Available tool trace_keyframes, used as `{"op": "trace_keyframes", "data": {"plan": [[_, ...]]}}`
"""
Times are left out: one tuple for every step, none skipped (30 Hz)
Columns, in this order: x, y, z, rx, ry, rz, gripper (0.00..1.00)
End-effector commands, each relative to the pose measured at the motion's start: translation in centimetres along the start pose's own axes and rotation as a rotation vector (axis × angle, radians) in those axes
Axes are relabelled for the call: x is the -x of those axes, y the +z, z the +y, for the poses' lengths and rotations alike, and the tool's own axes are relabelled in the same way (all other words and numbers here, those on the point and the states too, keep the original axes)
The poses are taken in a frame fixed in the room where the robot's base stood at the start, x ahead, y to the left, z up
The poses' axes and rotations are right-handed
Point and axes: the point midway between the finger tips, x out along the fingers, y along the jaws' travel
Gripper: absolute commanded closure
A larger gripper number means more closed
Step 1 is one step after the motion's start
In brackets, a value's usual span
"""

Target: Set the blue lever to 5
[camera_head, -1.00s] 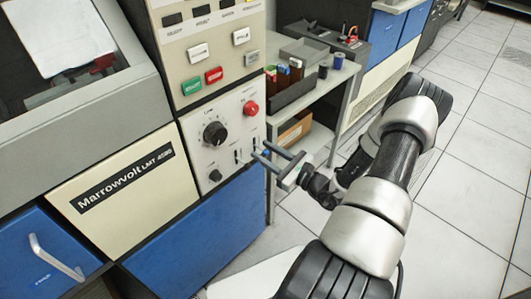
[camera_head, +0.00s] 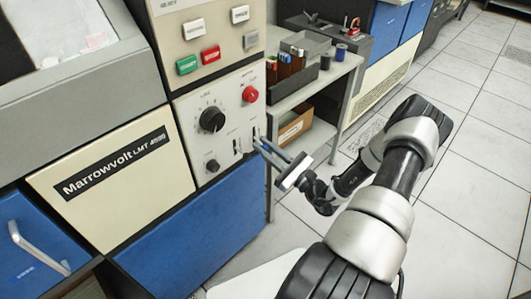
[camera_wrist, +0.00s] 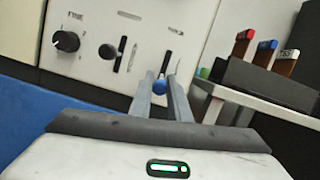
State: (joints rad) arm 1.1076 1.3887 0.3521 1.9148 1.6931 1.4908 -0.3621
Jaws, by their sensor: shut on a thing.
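The blue lever (camera_wrist: 159,87) shows as a small blue knob in the wrist view, between my two fingertips, with a dark slot above it. My gripper (camera_wrist: 160,80) is shut on it. In the head view my gripper (camera_head: 261,146) reaches the right edge of the cream control panel (camera_head: 228,92). The lever is hard to make out there behind the fingers. Scale marks by its slot are too small to read.
A black dial (camera_head: 212,119) and a red button (camera_head: 250,94) are on the same panel. A grey shelf (camera_head: 340,72) with punch-card bins stands close on the right.

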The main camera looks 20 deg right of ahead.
Motion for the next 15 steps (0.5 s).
{"op": "trace_keyframes", "data": {"plan": [[0.08,-1.37,0.19,-0.001,-0.001,0.009,1.00],[0.01,-1.66,0.24,-0.001,0.000,0.011,1.00],[-0.07,-1.96,0.28,-0.001,0.000,0.013,1.00],[-0.11,-2.09,0.30,-0.001,0.001,0.014,1.00],[-0.14,-2.16,0.31,-0.001,0.001,0.015,1.00],[-0.16,-2.19,0.32,-0.001,0.001,0.016,1.00],[-0.16,-2.19,0.32,-0.001,0.001,0.016,1.00],[-0.16,-2.19,0.33,-0.001,0.002,0.017,1.00],[-0.16,-2.19,0.33,-0.001,0.002,0.017,1.00],[-0.16,-2.21,0.34,-0.001,0.002,0.018,1.00],[-0.15,-2.22,0.35,-0.001,0.002,0.018,1.00],[-0.15,-2.23,0.35,-0.001,0.002,0.018,1.00],[-0.15,-2.24,0.35,-0.001,0.002,0.019,1.00],[-0.15,-2.23,0.36,-0.001,0.002,0.018,0.78],[-0.15,-2.22,0.35,-0.001,0.002,0.018,0.72]]}}
